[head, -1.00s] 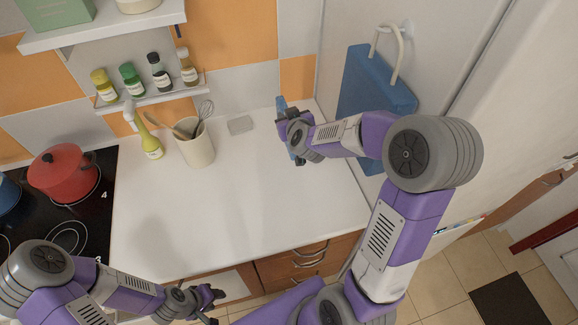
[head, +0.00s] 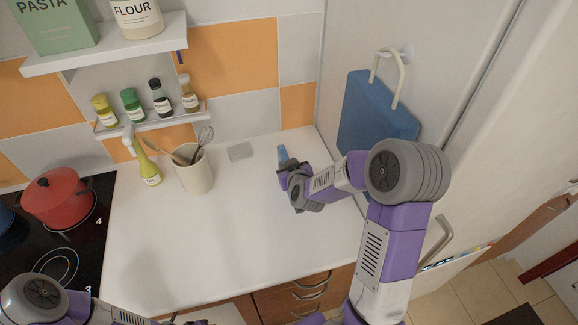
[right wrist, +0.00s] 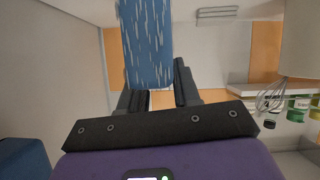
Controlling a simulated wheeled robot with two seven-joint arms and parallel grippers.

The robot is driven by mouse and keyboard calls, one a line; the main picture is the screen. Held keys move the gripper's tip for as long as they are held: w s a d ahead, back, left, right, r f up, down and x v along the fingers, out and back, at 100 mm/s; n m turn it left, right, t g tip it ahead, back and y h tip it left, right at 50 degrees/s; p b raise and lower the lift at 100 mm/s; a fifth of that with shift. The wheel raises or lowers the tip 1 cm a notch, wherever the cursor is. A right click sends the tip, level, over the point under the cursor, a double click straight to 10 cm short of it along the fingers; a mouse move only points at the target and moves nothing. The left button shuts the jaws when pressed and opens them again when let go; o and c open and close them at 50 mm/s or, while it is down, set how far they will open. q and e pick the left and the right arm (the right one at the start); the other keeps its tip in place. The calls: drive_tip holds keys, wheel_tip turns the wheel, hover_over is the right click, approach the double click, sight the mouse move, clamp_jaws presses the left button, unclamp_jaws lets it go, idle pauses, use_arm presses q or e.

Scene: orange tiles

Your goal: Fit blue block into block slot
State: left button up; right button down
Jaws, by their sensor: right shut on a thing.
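The blue block (head: 282,152) is held by my right gripper (head: 286,166) over the back right of the white counter. In the right wrist view, the streaked blue block (right wrist: 146,40) rises from between the dark fingers of my right gripper (right wrist: 155,88). The fingers are shut on its lower end. A small flat grey piece (head: 240,152) lies on the counter left of the block, near the back wall, apart from it. I cannot tell whether it is the block slot. My left arm runs off the bottom left edge, and its gripper is out of sight.
A cream utensil pot (head: 195,172) and a yellow-green bottle (head: 148,170) stand on the counter's left, beside the red pot (head: 60,198) on the stove. A blue board (head: 372,118) hangs on the right wall close to my right arm. The counter's middle is clear.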

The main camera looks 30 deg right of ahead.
drive_tip(key=shift+f, duration=0.1)
drive_tip(key=c, duration=0.8)
unclamp_jaws()
